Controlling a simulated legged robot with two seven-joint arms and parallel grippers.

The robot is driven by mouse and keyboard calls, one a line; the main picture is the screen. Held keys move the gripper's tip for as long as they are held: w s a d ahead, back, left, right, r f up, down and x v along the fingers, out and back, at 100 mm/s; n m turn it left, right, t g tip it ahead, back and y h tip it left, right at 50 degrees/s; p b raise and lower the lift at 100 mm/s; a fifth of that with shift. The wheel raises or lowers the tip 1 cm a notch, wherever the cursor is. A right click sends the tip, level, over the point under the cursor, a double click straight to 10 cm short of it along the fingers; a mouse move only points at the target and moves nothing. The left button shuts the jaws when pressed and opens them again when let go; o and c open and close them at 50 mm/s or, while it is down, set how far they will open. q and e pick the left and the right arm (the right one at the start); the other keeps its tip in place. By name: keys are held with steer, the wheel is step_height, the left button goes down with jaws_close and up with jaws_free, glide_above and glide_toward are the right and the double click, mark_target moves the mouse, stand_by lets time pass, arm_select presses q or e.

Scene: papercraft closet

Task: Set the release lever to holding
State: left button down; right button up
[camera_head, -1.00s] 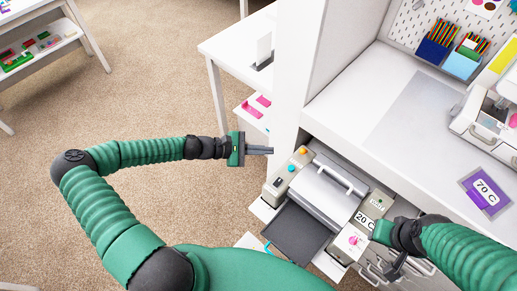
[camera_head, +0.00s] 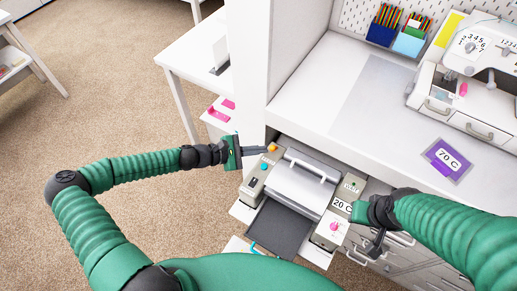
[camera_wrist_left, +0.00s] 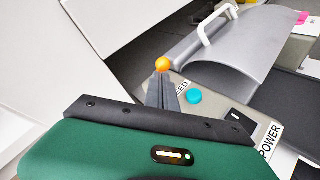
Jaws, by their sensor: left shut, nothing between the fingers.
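The grey laminator-like machine (camera_head: 299,190) sits in the lower bay of the white closet. An orange ball knob (camera_head: 272,148) stands at the back of its left side panel; it also shows in the left wrist view (camera_wrist_left: 162,64). It looks like the lever's end, but I cannot read which setting it is at. My left gripper (camera_head: 264,150) is shut and empty, its tips right at the knob. In the left wrist view its fingers (camera_wrist_left: 161,90) overlap the knob's lower edge; contact is unclear.
A blue-green button (camera_wrist_left: 194,97) and a POWER label are in front of the knob. The white closet wall (camera_head: 248,70) rises close behind the left gripper. A purple 70 C card (camera_head: 447,160) lies on the counter. Open carpet is at left.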

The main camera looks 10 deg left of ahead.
arm_select(q)
steer(key=r+g+p, duration=0.1)
steer(key=p, duration=0.2)
steer(key=w+r+n+g+y+p, duration=0.1)
steer(key=p, duration=0.3)
steer(key=w+r+g+y+p, duration=0.1)
steer(key=p, duration=0.2)
steer(key=shift+w+d+r+n+g, duration=0.15)
steer(key=shift+d+n+g, duration=0.25)
steer(key=shift+w+g+y+p, duration=0.2)
steer(key=shift+g+y+p, duration=0.1)
steer(key=shift+p, duration=0.1)
steer(key=shift+w+d+n+g, duration=0.2)
steer(key=shift+w+n+g, duration=0.2)
steer(key=shift+w+d, duration=0.1)
steer(key=shift+w, duration=0.45)
steer(key=shift+r+p, duration=0.7)
steer(key=shift+r, duration=0.1)
